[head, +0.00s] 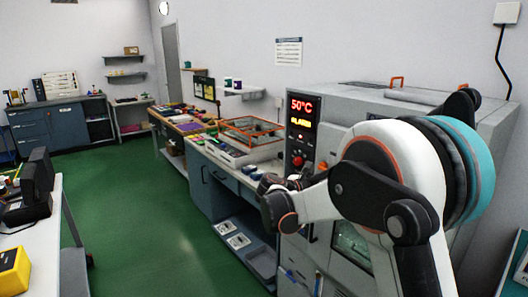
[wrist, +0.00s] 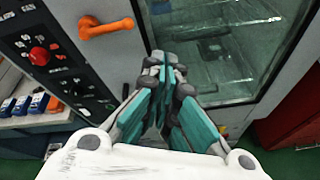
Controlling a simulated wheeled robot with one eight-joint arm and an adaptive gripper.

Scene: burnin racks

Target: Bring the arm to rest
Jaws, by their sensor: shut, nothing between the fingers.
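My arm is folded in the right half of the head view, in front of a large grey oven cabinet (head: 345,100). In the wrist view my gripper (wrist: 167,65) is shut and empty, its teal and grey fingers together. I see no contact between the fingers and the cabinet. In the head view the gripper cannot be made out behind the arm.
The cabinet's control panel (wrist: 45,50) has a red button (wrist: 40,56); its display (head: 302,112) reads 50°C. A workbench (head: 205,165) with trays stands left of the cabinet. A white table (head: 35,240) stands at the near left. The green floor (head: 135,215) between is clear.

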